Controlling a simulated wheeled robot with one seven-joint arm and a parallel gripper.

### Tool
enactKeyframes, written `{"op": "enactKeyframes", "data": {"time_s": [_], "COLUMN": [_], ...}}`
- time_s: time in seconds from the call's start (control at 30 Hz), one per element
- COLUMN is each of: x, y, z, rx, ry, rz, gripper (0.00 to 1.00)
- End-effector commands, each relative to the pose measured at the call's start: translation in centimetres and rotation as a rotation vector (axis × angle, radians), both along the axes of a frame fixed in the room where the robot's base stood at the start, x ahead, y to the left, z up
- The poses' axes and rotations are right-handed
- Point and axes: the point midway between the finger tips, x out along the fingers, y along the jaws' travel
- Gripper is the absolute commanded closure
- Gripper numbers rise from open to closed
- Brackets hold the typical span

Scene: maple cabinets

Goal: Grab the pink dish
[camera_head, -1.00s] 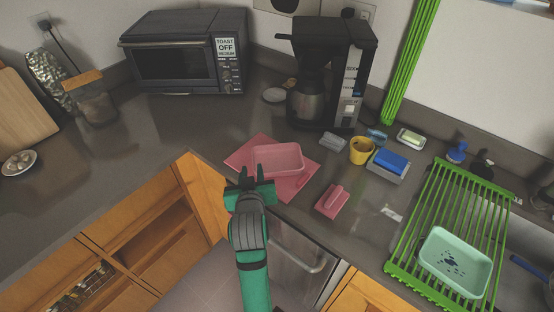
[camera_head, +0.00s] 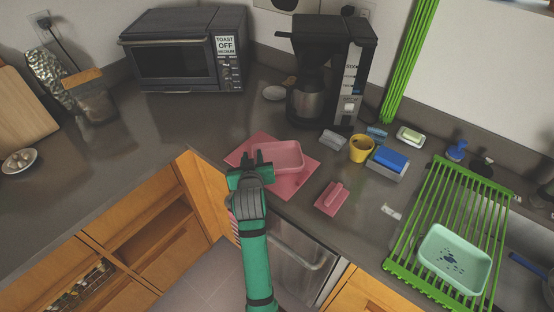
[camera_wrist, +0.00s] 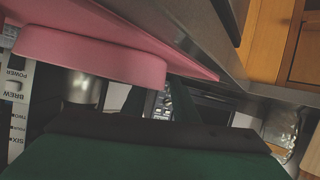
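The pink dish (camera_head: 283,152) is a shallow rectangular tray lying on a flat pink mat (camera_head: 240,157) near the counter's inner corner. My gripper (camera_head: 256,157) is at the dish's near left side, its fingers overlapping the dish's left edge in the head view. In the wrist view the dish (camera_wrist: 90,55) fills the upper left, beyond the fingers (camera_wrist: 158,103). The fingers are apart, with background showing between them, and hold nothing. I cannot tell whether they touch the dish.
A coffee maker (camera_head: 335,75) stands behind the dish and a toaster oven (camera_head: 185,50) at the back left. A pink butter-dish-like block (camera_head: 332,198), yellow cup (camera_head: 361,149) and blue sponge (camera_head: 391,160) lie to the right. A green rack (camera_head: 425,215) holds a mint tub (camera_head: 455,262).

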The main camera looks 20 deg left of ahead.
Motion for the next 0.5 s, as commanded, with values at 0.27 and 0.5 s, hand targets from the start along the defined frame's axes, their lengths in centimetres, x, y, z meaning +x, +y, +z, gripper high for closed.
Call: {"op": "enactKeyframes", "data": {"time_s": [0.27,0.5], "x": [-0.01,-0.01], "y": [-0.02,-0.03], "z": [0.1,0.14], "rx": [0.0,0.0], "ry": [-0.002,-0.002], "rz": [0.0,0.0], "gripper": [1.0,1.0]}}
